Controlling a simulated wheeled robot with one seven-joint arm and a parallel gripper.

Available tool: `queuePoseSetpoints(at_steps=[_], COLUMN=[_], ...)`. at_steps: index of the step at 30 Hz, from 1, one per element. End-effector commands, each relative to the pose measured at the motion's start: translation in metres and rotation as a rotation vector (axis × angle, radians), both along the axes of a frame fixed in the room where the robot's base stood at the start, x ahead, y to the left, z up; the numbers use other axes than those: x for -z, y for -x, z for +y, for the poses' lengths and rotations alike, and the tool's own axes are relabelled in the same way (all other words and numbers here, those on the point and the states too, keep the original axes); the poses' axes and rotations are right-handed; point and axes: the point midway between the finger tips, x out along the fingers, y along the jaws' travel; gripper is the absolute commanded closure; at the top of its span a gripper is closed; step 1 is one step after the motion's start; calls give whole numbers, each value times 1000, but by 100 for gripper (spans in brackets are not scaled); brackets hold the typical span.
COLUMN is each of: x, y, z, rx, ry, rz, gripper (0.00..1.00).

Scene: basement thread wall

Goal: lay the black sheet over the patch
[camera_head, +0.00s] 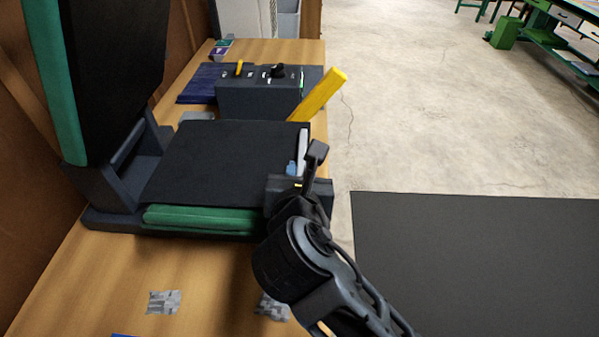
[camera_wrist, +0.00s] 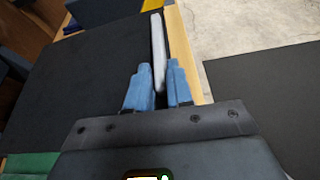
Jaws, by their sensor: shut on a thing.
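A black sheet (camera_head: 225,160) lies spread over the lower bed of an open press, and it fills the left of the wrist view (camera_wrist: 85,75). The green front edge (camera_head: 200,218) of the bed shows below it. No patch is visible. A pale grey bar (camera_head: 303,148) runs along the sheet's right edge. My gripper (camera_head: 291,168) is at that right edge. Its blue fingers (camera_wrist: 161,84) are close together at the near end of the bar (camera_wrist: 157,50). They are shut on the bar, which seems to be joined to the sheet.
The press's raised upper plate (camera_head: 115,75) stands at the left. A yellow handle (camera_head: 320,93) sticks up behind the bed beside a dark control box (camera_head: 260,95). Grey patterned pieces (camera_head: 163,302) lie on the wooden bench in front. A dark flat surface (camera_head: 480,265) is at the right.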

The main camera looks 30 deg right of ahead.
Motion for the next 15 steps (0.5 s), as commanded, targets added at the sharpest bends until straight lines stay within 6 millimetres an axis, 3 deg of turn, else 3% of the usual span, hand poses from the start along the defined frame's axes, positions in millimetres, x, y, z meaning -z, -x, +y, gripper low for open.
queuePoseSetpoints(at_steps=[8,9,15], x=[1,1,1], y=[0,0,0], z=[0,0,0], rx=[0,-1,0], ry=[0,-1,0], rz=[0,-1,-2], gripper=[100,76,57])
